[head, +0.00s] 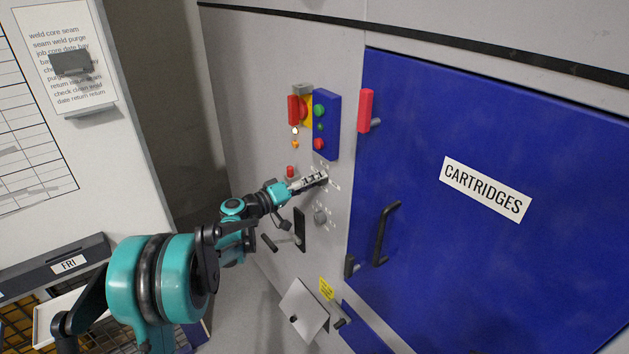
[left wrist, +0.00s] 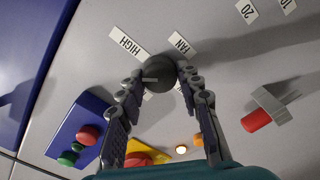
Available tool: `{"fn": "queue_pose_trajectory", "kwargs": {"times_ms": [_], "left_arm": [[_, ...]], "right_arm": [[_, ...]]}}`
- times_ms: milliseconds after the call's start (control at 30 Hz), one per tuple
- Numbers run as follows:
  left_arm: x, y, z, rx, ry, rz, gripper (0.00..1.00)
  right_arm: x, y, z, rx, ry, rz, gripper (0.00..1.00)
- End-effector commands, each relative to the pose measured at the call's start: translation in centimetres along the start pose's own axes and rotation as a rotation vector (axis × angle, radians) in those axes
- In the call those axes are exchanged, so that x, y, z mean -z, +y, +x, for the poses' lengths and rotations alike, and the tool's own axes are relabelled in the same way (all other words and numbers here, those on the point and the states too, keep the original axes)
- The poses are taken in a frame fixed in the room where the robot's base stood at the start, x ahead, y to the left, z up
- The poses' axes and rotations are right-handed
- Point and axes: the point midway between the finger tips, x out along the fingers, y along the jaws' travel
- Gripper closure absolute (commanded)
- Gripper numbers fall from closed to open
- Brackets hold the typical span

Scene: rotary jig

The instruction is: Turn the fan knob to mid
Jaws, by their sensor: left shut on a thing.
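The fan knob (left wrist: 160,70) is a dark grey round knob on the grey panel, in the left wrist view under the FAN label (left wrist: 181,46). The HIGH label (left wrist: 126,44) is up and left of it. A pale pointer line on the knob points left in that view. Other labels below the knob are mostly hidden by it and my fingers. My left gripper (left wrist: 162,78) has a finger on each side of the knob and is shut on it. In the head view my left gripper (head: 318,180) reaches the panel and hides the knob. My right gripper is not in view.
Above the gripper are a blue button box (head: 326,125) and a red-and-yellow switch (head: 300,110). A small red knob (head: 290,171) is close to my fingers. Another grey knob (head: 320,217) sits below. The blue CARTRIDGES door (head: 480,260) with a black handle (head: 384,232) is right.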

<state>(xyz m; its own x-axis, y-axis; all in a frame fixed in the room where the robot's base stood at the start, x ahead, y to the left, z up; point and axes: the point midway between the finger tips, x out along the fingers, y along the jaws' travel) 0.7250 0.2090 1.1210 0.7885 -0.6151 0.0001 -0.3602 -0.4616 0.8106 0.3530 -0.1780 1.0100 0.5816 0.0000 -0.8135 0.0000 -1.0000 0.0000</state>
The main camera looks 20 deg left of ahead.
Motion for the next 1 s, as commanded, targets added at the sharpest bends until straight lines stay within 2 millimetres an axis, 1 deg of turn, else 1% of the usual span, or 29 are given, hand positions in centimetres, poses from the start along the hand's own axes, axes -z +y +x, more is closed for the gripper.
{"fn": "queue_pose_trajectory", "kwargs": {"times_ms": [600,800,1000], "left_arm": [[-0.03,-0.16,-0.01,0.001,0.0,-0.571,0.94],[-0.06,-0.19,0.0,0.001,0.0,-0.717,0.94],[-0.08,-0.21,-0.01,0.001,0.0,-0.817,0.94]], "right_arm": [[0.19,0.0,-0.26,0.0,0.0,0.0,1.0],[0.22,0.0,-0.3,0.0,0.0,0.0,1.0],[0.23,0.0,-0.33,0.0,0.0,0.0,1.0]]}}
